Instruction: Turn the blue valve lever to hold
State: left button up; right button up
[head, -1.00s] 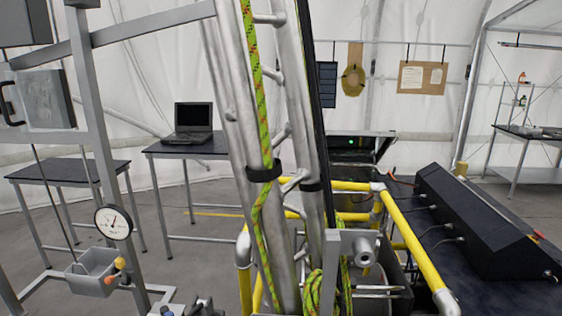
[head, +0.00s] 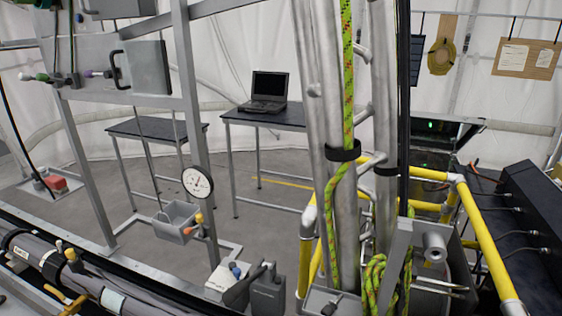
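No blue lever shows clearly enough to be sure of its position. Another small blue spot (head: 80,17) shows on the panel frame at the top left. Any hold marking is too small to read.
A grey frame (head: 190,90) carries a round gauge (head: 197,182) and a grey box (head: 176,222) with orange knobs. A large pipe (head: 95,285) with yellow-orange handles lies at bottom left. A metal tower with green rope (head: 347,75) and yellow rails (head: 488,245) stand right.

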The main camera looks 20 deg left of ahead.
aim_at(233, 266)
jog(key=i+j+u, duration=0.2)
jog(key=i+j, duration=0.3)
jog(key=j, duration=0.2)
jog(key=i+j+u, duration=0.2)
jog(key=i+j, duration=0.35)
